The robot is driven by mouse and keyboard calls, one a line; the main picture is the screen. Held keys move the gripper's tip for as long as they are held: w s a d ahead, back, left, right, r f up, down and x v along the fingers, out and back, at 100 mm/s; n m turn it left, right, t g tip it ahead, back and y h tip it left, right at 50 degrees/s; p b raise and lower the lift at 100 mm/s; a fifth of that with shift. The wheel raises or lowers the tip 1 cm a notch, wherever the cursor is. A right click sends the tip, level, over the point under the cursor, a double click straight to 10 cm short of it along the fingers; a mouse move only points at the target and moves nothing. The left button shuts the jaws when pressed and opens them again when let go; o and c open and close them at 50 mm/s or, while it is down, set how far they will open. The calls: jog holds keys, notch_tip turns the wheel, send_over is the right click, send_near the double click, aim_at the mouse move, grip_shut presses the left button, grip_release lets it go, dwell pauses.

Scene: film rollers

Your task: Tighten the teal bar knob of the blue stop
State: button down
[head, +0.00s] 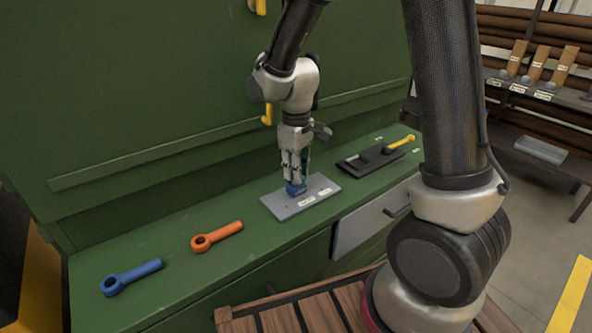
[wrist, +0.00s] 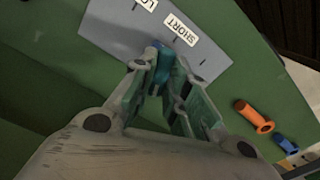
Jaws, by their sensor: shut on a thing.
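The blue stop (head: 296,189) sits on the grey plate (head: 285,211), mostly hidden under my gripper (head: 293,178) in the head view. In the wrist view a bit of the blue stop (wrist: 152,52) shows behind the teal bar knob (wrist: 165,66). My gripper (wrist: 158,78) points down at the plate and is shut on the teal bar knob, with one finger on each side of it. The plate carries white labels; one reads SHORT (wrist: 181,31) and another is cut off at the top of the wrist view. I cannot tell how tight the knob is.
An orange ring-ended tool (head: 217,236) and a blue one (head: 131,277) lie on the green bench left of the plate. A black tray (head: 368,160) with a yellow-handled tool (head: 399,143) lies to the right. A green panel (head: 150,100) rises behind.

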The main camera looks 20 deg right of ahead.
jog(key=shift+m, duration=1.5)
jog(key=c, duration=1.4)
grip_release()
notch_tip(320, 180, up, 12)
jog(key=shift+r, duration=0.1)
jog(key=s+d+r+m+t, duration=0.1)
jog(key=s+d+r, duration=0.1)
jog(key=s+d, duration=0.3)
jog(key=s+d+r+m+t, duration=0.2)
jog(key=s+d, duration=0.3)
jog(key=s, duration=0.3)
jog(key=s+d+r+m+t, duration=0.1)
jog(key=s+d+r, duration=0.2)
jog(key=s+d, duration=0.2)
jog(key=shift+s+d+r+m, duration=0.1)
jog(key=shift+s+m, duration=0.2)
jog(key=shift+s, duration=0.4)
